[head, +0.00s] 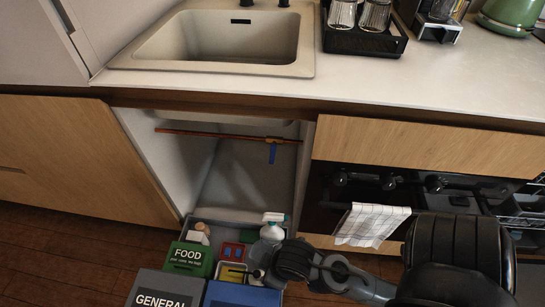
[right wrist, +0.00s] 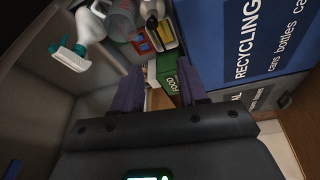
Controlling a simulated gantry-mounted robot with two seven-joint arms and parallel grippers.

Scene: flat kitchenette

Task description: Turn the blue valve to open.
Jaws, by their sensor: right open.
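The blue valve handle (head: 272,153) hangs down from a copper pipe (head: 215,135) inside the open cabinet under the sink, in the head view. A brass-coloured fitting sits at its top. My right arm reaches in from the right, low in front of the cabinet. My right gripper is below the valve and apart from it; its fingertips are not clear in the head view. In the right wrist view my right gripper (right wrist: 158,84) is open, its two dark fingers apart over the bins, with no held object visible. My left gripper is not in view.
A pull-out holds a green FOOD bin (head: 187,258), a GENERAL bin (head: 165,289), a blue RECYCLING bin (right wrist: 262,40) and a spray bottle (head: 272,228). A towel (head: 372,224) hangs on the oven at right. The counter edge is above; the space around the valve is clear.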

